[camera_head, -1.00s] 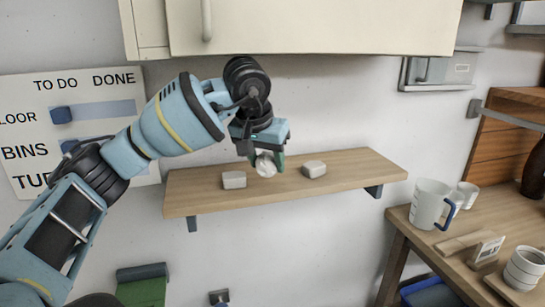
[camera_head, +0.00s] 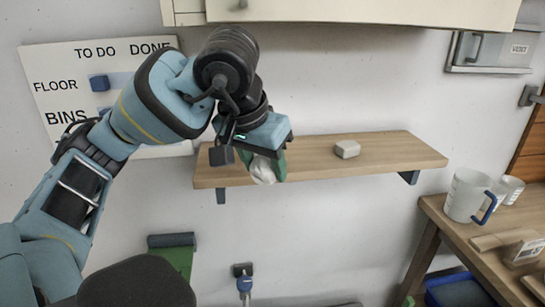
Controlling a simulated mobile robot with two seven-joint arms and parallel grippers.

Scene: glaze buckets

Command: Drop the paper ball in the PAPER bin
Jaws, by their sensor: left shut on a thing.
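The paper ball (camera_head: 262,172) is a crumpled white lump, partly covered by the fingers. My left gripper (camera_head: 266,161) is shut on it and holds it in front of the wall shelf (camera_head: 390,157), near the shelf's left part. My right gripper is not in view. No bin marked PAPER can be read. A green thing with a dark top (camera_head: 175,255) stands low against the wall, partly hidden by a dark shape; I cannot tell whether it is a bin.
A cabinet (camera_head: 360,10) hangs above. At right a wooden table (camera_head: 450,222) bears a white mug with a blue handle (camera_head: 468,196); a blue container (camera_head: 460,291) is beneath. The wall below the shelf is largely clear.

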